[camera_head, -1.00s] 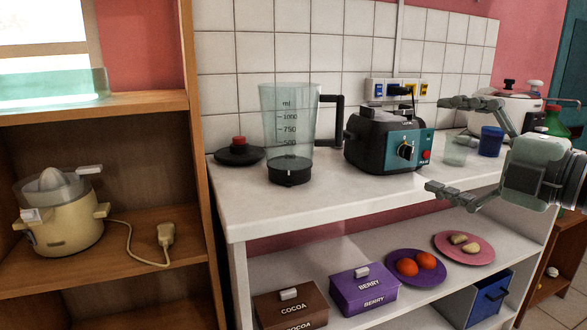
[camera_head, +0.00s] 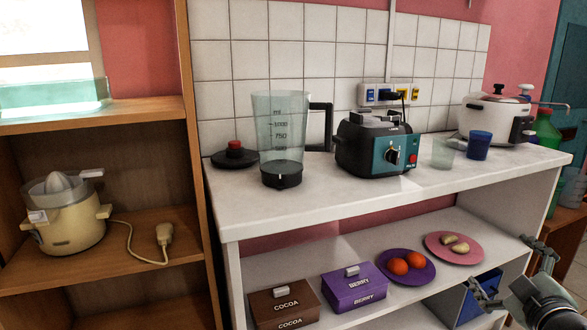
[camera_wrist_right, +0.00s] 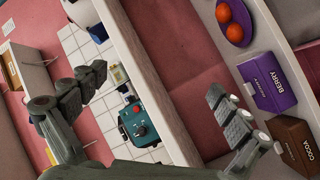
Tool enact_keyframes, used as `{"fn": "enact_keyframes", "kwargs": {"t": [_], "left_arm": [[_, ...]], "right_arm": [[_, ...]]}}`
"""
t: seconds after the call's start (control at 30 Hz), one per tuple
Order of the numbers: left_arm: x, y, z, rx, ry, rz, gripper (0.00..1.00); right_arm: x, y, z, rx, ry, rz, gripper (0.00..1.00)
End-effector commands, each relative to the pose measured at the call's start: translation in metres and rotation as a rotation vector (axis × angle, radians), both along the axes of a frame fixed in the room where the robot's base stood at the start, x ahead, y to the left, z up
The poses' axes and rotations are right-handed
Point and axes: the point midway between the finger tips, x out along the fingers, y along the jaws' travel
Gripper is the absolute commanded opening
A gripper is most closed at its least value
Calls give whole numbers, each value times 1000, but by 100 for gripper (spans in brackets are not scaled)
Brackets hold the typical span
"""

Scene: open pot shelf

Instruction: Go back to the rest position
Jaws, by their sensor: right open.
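My right gripper (camera_head: 499,263) is at the lower right of the head view, in front of the right end of the white counter (camera_head: 300,205). Its fingers are spread wide with nothing between them. In the right wrist view the same two fingers (camera_wrist_right: 157,82) stand apart and empty, with the counter's edge and the lower shelf beyond them. My left gripper is in neither view.
On the counter stand a jug (camera_head: 282,135), a black and teal blender base (camera_head: 375,148), cups (camera_head: 479,146) and a white cooker (camera_head: 493,120). Below are a cocoa box (camera_head: 284,304), a berry box (camera_head: 354,288), two plates (camera_head: 454,258) and a blue-fronted bin (camera_head: 480,298).

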Motion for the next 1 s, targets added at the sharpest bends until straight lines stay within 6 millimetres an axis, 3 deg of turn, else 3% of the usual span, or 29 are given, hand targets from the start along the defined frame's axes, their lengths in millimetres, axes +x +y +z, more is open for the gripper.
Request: {"fn": "enact_keyframes", "kwargs": {"t": [0.03, 0.17, 0.3, 0.4, 0.5, 0.6, 0.7, 1.0], "left_arm": [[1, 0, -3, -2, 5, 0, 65], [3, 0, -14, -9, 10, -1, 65], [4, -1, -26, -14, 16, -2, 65], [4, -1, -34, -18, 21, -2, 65], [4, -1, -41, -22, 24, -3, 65], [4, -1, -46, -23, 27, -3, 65], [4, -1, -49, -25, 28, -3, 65], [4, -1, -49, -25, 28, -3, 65]], "right_arm": [[-13, -5, -37, 66, 72, -67, 100], [-56, -6, -128, 193, 270, -212, 100], [-114, 18, -215, 320, 500, -328, 100], [-159, 48, -265, 404, 662, -384, 100], [-200, 80, -302, 476, 807, -418, 100], [-231, 107, -323, 528, 912, -432, 100], [-247, 124, -334, 558, 972, -437, 100], [-247, 124, -334, 558, 972, -437, 100]]}}
